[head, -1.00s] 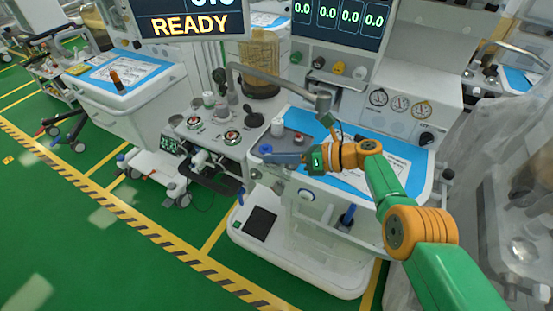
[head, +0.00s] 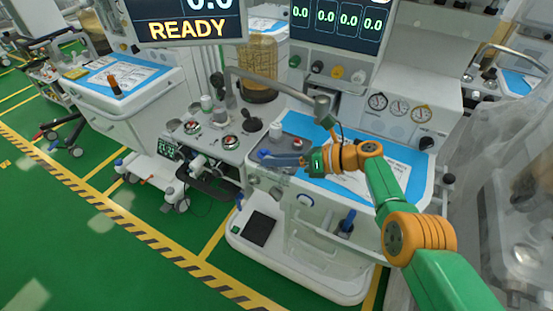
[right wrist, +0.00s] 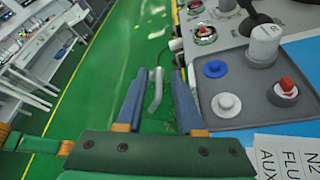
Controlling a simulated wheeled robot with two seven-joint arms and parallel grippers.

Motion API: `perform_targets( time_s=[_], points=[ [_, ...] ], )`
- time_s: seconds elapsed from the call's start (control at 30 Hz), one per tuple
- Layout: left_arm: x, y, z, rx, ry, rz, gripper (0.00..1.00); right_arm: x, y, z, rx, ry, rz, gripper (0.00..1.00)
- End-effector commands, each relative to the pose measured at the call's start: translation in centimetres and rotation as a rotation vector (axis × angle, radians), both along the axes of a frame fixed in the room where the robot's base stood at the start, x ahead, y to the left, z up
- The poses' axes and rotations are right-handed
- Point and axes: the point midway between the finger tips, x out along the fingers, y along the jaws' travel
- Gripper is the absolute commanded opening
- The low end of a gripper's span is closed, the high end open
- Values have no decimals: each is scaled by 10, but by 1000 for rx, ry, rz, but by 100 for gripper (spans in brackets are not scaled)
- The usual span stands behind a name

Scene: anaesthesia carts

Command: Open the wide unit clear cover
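My right gripper (head: 273,158) reaches in from the right over the front left part of the middle cart's worktop. In the right wrist view its two blue fingers (right wrist: 159,88) are apart, with a gap between them. A pale grey bent bar (right wrist: 155,92), like a handle, shows in that gap, with green floor around it; I cannot tell whether it is touched. I cannot clearly make out the clear cover; a faint see-through patch (right wrist: 150,35) shows beyond the fingertips, and I cannot tell whether it is the cover. My left gripper is out of view.
A grey tray (right wrist: 242,108) with round knobs lies right of the fingers. A blue mat (head: 310,130) with papers covers the worktop. A curved metal arm (head: 275,88) stands behind the gripper. Another cart (head: 125,100) stands left; green floor lies between.

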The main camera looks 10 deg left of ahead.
Motion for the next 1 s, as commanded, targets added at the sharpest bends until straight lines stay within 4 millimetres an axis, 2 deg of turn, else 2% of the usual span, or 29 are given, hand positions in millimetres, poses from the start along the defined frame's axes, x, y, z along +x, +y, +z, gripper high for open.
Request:
perform_targets(
  time_s=[0.23,0.3,0.43,0.53,0.7,1.0],
  points=[
    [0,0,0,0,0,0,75,0,0,0,2,2,2,40],
    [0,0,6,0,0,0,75,-1,-3,4,2,2,0,40],
    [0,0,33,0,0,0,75,-4,-26,19,1,4,-1,40],
    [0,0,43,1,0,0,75,-7,-47,23,-1,4,-2,40],
    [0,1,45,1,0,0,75,-9,-65,25,1,3,0,40],
    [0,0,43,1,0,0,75,-10,-65,23,1,4,1,40]
  ],
)
